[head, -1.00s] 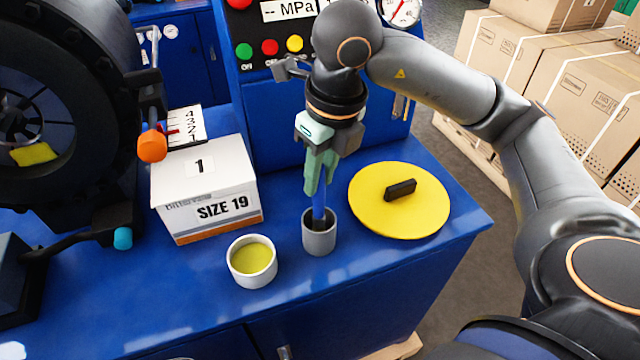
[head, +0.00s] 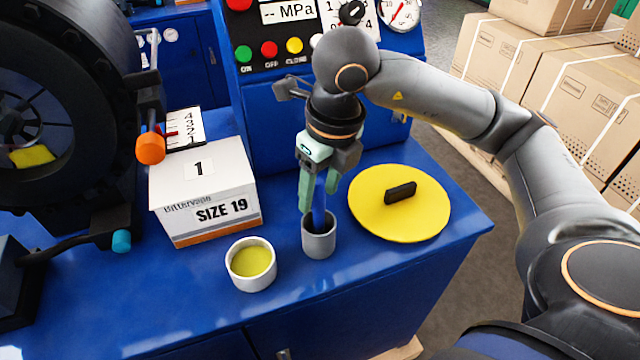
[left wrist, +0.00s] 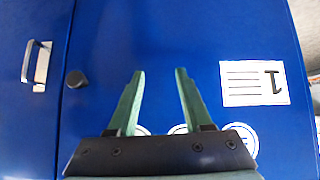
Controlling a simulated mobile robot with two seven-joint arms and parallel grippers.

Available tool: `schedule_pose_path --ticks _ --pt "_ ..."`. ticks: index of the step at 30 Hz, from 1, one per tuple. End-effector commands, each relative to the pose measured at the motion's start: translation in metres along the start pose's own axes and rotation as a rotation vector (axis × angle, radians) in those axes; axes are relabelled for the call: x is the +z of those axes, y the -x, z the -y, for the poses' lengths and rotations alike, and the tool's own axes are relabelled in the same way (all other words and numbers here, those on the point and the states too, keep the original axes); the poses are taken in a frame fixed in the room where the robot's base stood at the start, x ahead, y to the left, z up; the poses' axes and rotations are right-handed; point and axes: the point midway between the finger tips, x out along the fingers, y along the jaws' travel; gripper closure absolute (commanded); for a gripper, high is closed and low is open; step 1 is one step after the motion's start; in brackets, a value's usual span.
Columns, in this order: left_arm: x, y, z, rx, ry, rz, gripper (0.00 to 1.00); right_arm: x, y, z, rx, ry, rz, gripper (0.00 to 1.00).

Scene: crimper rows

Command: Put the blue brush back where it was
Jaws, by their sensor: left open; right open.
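The blue brush (head: 319,205) stands upright in the grey cup (head: 319,241) on the blue bench top, its lower end hidden inside the cup. My right gripper (head: 318,200) is directly above the cup, pointing down. Its green fingers are spread open on either side of the brush handle. My left gripper (left wrist: 158,100) shows only in the left wrist view. Its green fingers are open and empty in front of a blue panel.
A white pot of yellow paste (head: 251,264) stands left of the cup. A yellow lid (head: 420,215) with a black handle lies to the right. A SIZE 19 box (head: 205,190) stands behind left. The control panel (head: 270,50) rises behind.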

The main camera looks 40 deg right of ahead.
Motion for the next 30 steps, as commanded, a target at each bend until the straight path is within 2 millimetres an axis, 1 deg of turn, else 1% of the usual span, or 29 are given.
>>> schedule_pose_path --ticks 5,8,12,15,18,24,30 --pt "-0.004 0.003 0.000 0.000 0.000 -0.002 0.50 0.001 0.009 0.000 0.001 0.000 0.003 0.45" --pt "-0.005 0.004 0.000 0.000 -0.001 -0.003 0.50 0.002 0.027 -0.001 0.001 0.000 0.006 0.45" --pt "-0.009 0.007 -0.001 0.000 -0.001 -0.003 0.50 0.002 0.061 -0.001 0.000 0.001 0.008 0.45" --pt "-0.013 0.012 -0.001 0.000 -0.001 -0.003 0.50 0.002 0.082 0.000 -0.001 0.001 0.006 0.45" --pt "-0.017 0.015 -0.001 0.000 -0.001 -0.003 0.50 0.002 0.098 0.000 -0.001 -0.001 0.005 0.45" --pt "-0.021 0.019 -0.001 -0.001 -0.001 -0.003 0.50 0.001 0.118 0.000 0.000 -0.001 0.002 0.45" --pt "-0.022 0.019 -0.001 -0.001 -0.001 -0.003 0.50 0.001 0.123 0.000 0.001 -0.001 0.000 0.45"
